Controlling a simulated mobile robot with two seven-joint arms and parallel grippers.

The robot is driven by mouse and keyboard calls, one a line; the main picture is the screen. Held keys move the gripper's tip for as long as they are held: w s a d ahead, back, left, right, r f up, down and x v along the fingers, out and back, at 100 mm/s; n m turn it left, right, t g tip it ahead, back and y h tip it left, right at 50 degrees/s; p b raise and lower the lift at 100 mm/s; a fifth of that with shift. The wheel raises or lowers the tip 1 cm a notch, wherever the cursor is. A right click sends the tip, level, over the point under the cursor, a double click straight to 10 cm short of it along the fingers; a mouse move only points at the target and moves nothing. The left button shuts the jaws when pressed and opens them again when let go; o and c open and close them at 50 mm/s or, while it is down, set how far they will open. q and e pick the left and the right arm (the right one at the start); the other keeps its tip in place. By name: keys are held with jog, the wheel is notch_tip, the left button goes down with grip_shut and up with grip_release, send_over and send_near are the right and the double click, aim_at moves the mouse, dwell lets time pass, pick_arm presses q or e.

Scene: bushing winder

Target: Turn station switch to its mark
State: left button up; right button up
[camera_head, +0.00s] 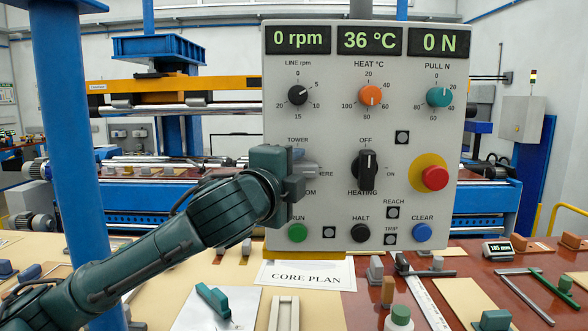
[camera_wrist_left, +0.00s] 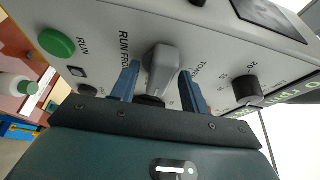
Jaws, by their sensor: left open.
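The station switch, a grey lever knob (camera_wrist_left: 162,68), sits on the grey control panel (camera_head: 340,90). In the wrist view the label RUN FROM is beside it and part of TOWER shows on its other side. My left gripper (camera_wrist_left: 158,85) is open, with one blue finger on each side of the knob. I see a gap beside the knob; contact cannot be told. In the head view my left gripper (camera_head: 299,166) covers most of the switch, between the labels TOWER and HERE. The switch's exact pointing direction is hard to tell.
Close by are the black heating switch (camera_head: 368,170), green RUN button (camera_head: 297,232), black line speed knob (camera_head: 298,95) and red stop button (camera_head: 435,178). The table (camera_head: 250,290) below holds a CORE PLAN card (camera_head: 305,276) and several small parts.

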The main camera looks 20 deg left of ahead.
pick_arm(q)
jog(key=shift+c, duration=0.4)
jog(key=shift+c, duration=1.4)
jog(key=c, duration=0.6)
